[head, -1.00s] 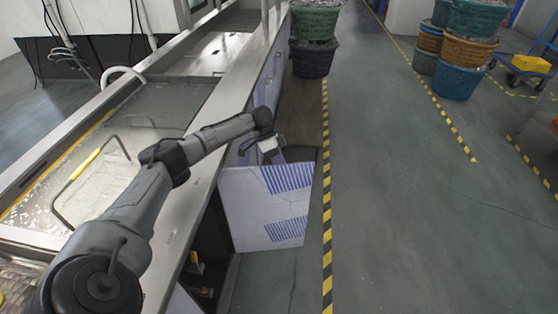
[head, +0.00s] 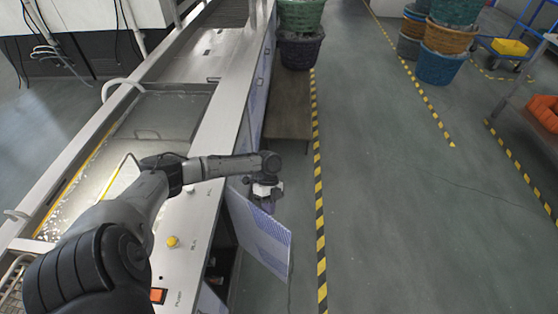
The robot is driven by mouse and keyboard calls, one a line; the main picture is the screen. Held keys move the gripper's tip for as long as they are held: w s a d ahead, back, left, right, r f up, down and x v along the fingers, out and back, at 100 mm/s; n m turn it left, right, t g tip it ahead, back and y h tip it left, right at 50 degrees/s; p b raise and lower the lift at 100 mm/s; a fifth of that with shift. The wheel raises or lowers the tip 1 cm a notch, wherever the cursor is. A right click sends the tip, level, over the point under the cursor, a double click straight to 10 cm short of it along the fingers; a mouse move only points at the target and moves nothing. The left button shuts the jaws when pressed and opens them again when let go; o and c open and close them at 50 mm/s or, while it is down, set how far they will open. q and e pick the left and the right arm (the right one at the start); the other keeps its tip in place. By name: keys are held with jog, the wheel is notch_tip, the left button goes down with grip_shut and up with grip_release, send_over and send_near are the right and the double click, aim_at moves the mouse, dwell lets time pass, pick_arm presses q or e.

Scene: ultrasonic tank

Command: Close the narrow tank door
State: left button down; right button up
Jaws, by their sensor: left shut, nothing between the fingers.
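The narrow tank door (head: 262,238) is a white panel with blue slats on the side of the long metal tank. It stands partly open, swung out over the floor at an angle, and a dark opening (head: 222,250) shows behind it. My left gripper (head: 266,205) is shut and empty at the far side of the door, near its upper edge. The fingertips are partly hidden, and I cannot tell whether they touch the panel. My right gripper is not in view.
The tank's metal rim (head: 205,195) runs along the left, with a yellow knob (head: 172,242) and an orange switch (head: 158,295) on it. Stacked baskets (head: 300,45) stand beyond the door.

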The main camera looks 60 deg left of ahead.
pick_arm(q)
jog(key=s+d+m+g+y+p, duration=0.2)
jog(key=s+m+p, duration=0.5)
jog(key=s, duration=0.7)
jog(key=shift+s+m+g+y, duration=0.3)
jog(key=shift+m+g+y, duration=0.2)
jog(key=shift+g+y, duration=0.3)
jog(key=shift+d, duration=0.1)
